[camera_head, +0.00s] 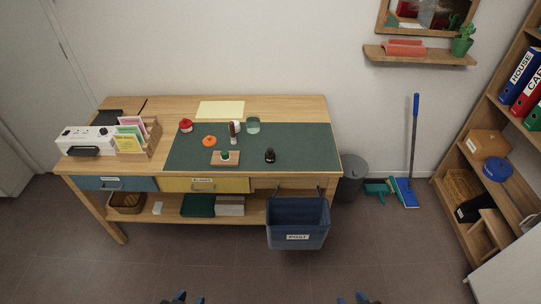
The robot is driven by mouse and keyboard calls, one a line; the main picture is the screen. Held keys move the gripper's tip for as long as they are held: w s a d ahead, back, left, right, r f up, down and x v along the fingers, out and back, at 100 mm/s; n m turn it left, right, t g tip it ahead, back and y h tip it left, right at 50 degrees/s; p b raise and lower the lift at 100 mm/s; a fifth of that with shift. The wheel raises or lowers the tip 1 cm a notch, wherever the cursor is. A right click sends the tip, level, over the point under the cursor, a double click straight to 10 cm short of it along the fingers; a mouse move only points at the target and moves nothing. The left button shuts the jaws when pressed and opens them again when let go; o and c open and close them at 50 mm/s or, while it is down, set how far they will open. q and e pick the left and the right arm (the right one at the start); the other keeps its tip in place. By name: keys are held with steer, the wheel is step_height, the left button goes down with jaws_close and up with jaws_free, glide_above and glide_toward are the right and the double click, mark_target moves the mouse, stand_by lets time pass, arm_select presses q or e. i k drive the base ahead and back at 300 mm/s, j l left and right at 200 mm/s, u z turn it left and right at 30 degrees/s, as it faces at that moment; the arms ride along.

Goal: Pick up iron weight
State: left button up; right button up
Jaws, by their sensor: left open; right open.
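A small dark, knobbed object (270,156) that looks like the iron weight stands upright on the green mat (300,150) on the wooden desk, right of the mat's middle. Its fine detail is too small to tell. My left gripper (182,298) and my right gripper (358,299) show only at the bottom edge, well short of the desk. Both are open and empty, and nothing touches the dark object.
Left of it on the mat are a wooden block with a green-topped item (225,157), a brown stamp (233,134), an orange ring (209,141) and a glass (253,125). A blue bin (298,222) hangs at the desk's front right. Floor before the desk is clear.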

mark_target(269, 156)
steer(key=i+l, duration=1.05)
steer(key=i+l+u, duration=0.15)
steer(key=u, duration=1.45)
